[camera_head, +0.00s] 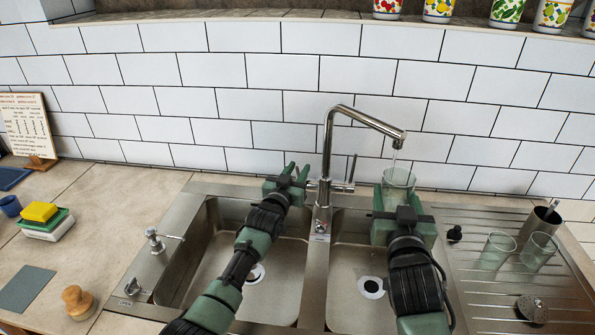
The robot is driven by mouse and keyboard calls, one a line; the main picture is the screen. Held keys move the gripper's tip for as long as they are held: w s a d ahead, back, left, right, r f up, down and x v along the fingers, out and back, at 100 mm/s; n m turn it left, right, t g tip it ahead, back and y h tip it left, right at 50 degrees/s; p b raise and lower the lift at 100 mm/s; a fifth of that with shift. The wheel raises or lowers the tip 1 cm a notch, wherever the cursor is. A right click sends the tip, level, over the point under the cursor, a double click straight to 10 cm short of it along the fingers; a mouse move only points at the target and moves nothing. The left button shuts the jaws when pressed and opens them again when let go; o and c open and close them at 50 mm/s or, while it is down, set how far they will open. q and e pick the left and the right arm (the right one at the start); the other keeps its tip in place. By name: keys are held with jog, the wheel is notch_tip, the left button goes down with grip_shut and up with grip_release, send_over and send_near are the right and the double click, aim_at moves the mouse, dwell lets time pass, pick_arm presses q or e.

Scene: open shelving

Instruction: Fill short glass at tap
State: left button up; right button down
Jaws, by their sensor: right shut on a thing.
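The short glass (398,180) is clear and held roughly upright by my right gripper (396,197), which is shut on it under the tap's spout. The chrome tap (326,150) stands between the two sink basins, its spout reaching right. A thin stream of water (394,160) runs from the spout toward the glass; the level inside I cannot tell. The tap lever (351,170) stands to the right of the tap body. My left gripper (292,172) is just left of the tap body, its two green fingers apart and nothing visible between them.
Two more clear glasses (497,250) (538,250) stand on the steel drainboard (480,290), with a metal cup (541,220) behind. A yellow sponge (39,212) and a wooden brush (77,300) are on the left counter. Patterned jars (438,10) line the upper shelf.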

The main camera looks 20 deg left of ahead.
pick_arm(q)
grip_shut()
dwell(1.4)
